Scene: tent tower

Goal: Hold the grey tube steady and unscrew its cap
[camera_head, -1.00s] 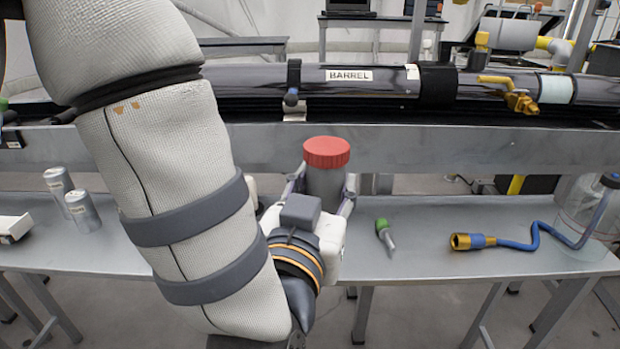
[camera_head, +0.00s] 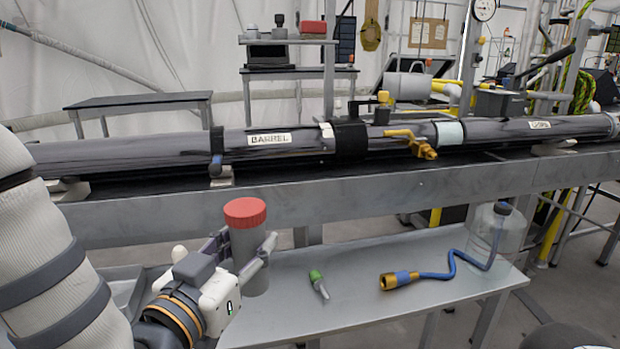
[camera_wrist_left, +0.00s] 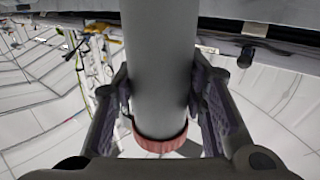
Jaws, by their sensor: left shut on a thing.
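The grey tube (camera_head: 249,260) stands upright in the head view with its red cap (camera_head: 245,212) on top. My left gripper (camera_head: 246,256) is shut on the tube's body, below the cap, with a finger on either side. In the left wrist view, the tube (camera_wrist_left: 158,70) runs between the two fingers (camera_wrist_left: 160,100), and the cap's red rim (camera_wrist_left: 160,143) shows at its lower end. The tube's lower end is hidden in the wrist view. My right gripper is not in view.
A metal bench (camera_head: 350,302) holds a green-tipped tool (camera_head: 318,284), a blue hose with a brass end (camera_head: 420,277) and a clear jug (camera_head: 495,238). The long dark barrel (camera_head: 120,152) lies on a rail behind the tube. Bench space right of the tube is partly clear.

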